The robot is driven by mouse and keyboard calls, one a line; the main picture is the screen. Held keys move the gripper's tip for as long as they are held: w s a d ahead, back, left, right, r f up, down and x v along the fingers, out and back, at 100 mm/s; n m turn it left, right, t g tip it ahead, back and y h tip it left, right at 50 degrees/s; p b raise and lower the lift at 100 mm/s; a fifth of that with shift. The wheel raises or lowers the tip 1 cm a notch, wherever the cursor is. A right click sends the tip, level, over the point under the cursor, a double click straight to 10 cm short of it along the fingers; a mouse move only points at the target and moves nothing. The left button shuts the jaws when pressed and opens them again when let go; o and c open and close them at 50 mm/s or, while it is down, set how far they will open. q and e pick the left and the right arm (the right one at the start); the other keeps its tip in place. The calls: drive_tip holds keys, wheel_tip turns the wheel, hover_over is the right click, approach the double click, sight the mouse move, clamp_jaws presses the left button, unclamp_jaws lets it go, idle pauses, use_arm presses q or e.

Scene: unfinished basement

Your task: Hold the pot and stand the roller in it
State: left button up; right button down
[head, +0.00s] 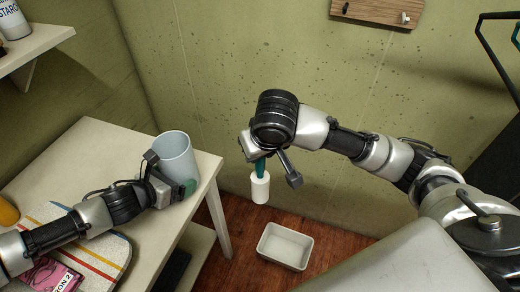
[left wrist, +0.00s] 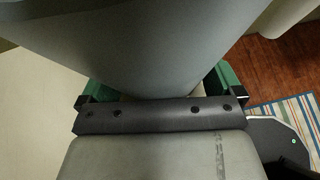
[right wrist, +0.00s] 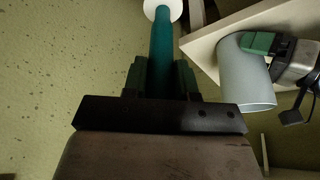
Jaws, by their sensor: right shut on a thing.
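The pale grey-blue pot (head: 175,155) stands upright near the right corner of the white table. My left gripper (head: 172,187) is at its near side; in the left wrist view its green fingers lie apart on either side of the pot (left wrist: 150,45), open around it. My right gripper (head: 262,158) is shut on the teal handle of the roller (head: 260,189), whose white head hangs down in the air to the right of the pot, past the table edge. In the right wrist view the roller (right wrist: 161,45) sits between the fingers, and the pot (right wrist: 246,85) shows beside it.
The white table (head: 110,140) bears a striped mat (head: 105,252) and a pink booklet (head: 50,274). A white tray (head: 285,246) lies on the wooden floor. A wall shelf (head: 35,47) is at upper left and a hook board (head: 378,12) is on the wall.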

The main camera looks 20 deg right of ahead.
drive_tip(key=w+a+r, duration=0.5)
drive_tip(key=w+r, duration=0.1)
drive_tip(key=r, duration=0.4)
drive_tip(key=w+a+r, duration=0.4)
drive_tip(key=w+r, duration=0.2)
drive_tip(key=r, duration=0.3)
drive_tip(key=s+a+r+n+y, duration=0.1)
drive_tip(key=a+r+n, duration=0.2)
drive_tip(key=a, duration=0.6)
wheel_tip(320, 180, down, 15)
drive_tip(key=shift+n, duration=0.3)
drive_tip(key=shift+s+r, duration=0.1)
drive_tip(key=c, duration=0.8)
unclamp_jaws()
